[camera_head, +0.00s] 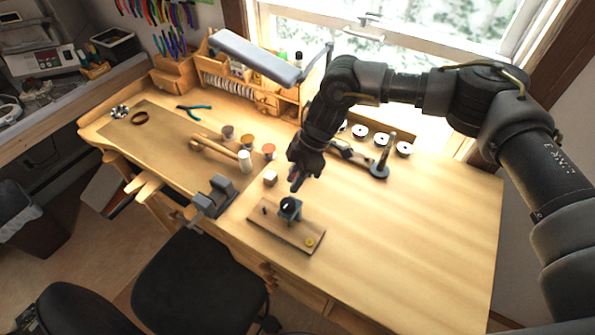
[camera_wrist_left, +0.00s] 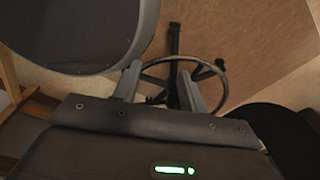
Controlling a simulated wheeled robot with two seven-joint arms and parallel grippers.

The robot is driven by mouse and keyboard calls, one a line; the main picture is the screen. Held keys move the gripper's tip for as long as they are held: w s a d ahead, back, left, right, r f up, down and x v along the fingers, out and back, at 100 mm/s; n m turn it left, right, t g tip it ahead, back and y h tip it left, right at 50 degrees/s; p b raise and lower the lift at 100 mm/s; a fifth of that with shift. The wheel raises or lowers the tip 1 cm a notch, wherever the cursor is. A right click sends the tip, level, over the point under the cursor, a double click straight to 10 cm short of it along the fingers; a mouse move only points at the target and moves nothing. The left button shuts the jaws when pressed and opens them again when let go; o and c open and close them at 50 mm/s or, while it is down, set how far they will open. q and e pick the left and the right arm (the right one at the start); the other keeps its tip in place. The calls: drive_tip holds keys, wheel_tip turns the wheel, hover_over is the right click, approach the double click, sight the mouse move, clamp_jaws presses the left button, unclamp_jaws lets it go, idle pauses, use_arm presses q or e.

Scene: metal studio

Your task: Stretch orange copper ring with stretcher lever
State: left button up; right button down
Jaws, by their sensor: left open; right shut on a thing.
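The small grey-green stretcher (camera_head: 289,209) stands on a wooden board (camera_head: 280,232) near the bench's front edge, in the head view. My right gripper (camera_head: 296,180) points down just above it. It is shut on a thin reddish piece, probably the stretcher's lever; the fingers hide most of it. A dark round opening shows on top of the stretcher; I cannot tell whether a ring sits there. A reddish-brown ring (camera_head: 140,118) lies on the mat at the far left. My left gripper (camera_wrist_left: 160,75) is open and empty above the floor in the left wrist view.
A grey vise (camera_head: 214,195) is at the bench's front edge. A wooden mallet (camera_head: 215,146) and small jars lie behind it. A dark tool with an upright post (camera_head: 384,157) stands behind my right gripper. The bench's right side is clear. A black chair (camera_head: 200,283) stands in front.

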drive_tip(key=shift+s+f+b, duration=0.2)
drive_tip(key=shift+f, duration=0.35)
drive_tip(key=shift+s+f+b, duration=0.15)
drive_tip(key=shift+f, duration=0.4)
drive_tip(key=c, duration=1.3)
unclamp_jaws()
drive_tip(key=shift+d+r, duration=0.1)
drive_tip(key=shift+d, duration=0.1)
drive_tip(key=shift+o, duration=0.2)
drive_tip(key=shift+w, duration=0.1)
drive_tip(key=shift+a+r, duration=0.1)
drive_tip(key=shift+r, duration=0.1)
drive_tip(key=b+v, duration=0.3)
drive_tip(key=v, duration=0.7)
drive_tip(key=shift+r+b, duration=0.3)
